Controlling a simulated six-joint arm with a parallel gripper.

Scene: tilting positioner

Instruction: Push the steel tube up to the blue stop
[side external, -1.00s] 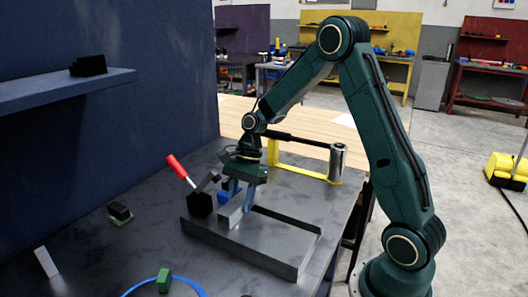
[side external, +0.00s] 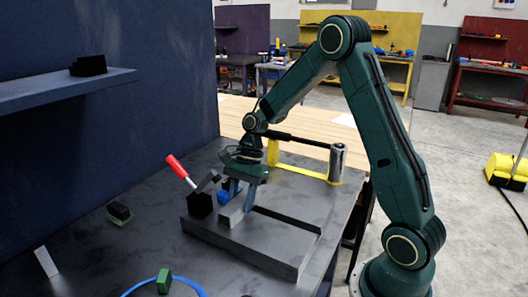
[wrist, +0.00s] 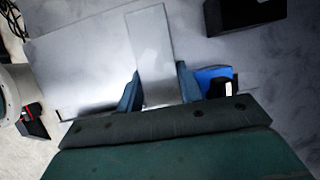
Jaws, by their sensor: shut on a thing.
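The steel tube (side external: 230,216) is a grey, square-sided bar lying in the flat metal fixture. In the wrist view the tube (wrist: 151,45) runs from between my fingers toward the top of the picture. My gripper (side external: 240,194) points down over the fixture, and its blue fingers are shut on the tube, one on each side, also in the wrist view (wrist: 158,88). The blue stop (side external: 223,197) sits just left of my fingers. In the wrist view the stop (wrist: 212,74) is just right of the right finger. I cannot tell whether tube and stop touch.
A red-handled clamp (side external: 179,169) on a black block (side external: 200,205) stands at the fixture's left. The fixture tray (side external: 270,252) has a raised rim. A yellow bracket with a metal cylinder (side external: 337,162) stands behind right. Small green-and-black blocks (side external: 119,212) lie left.

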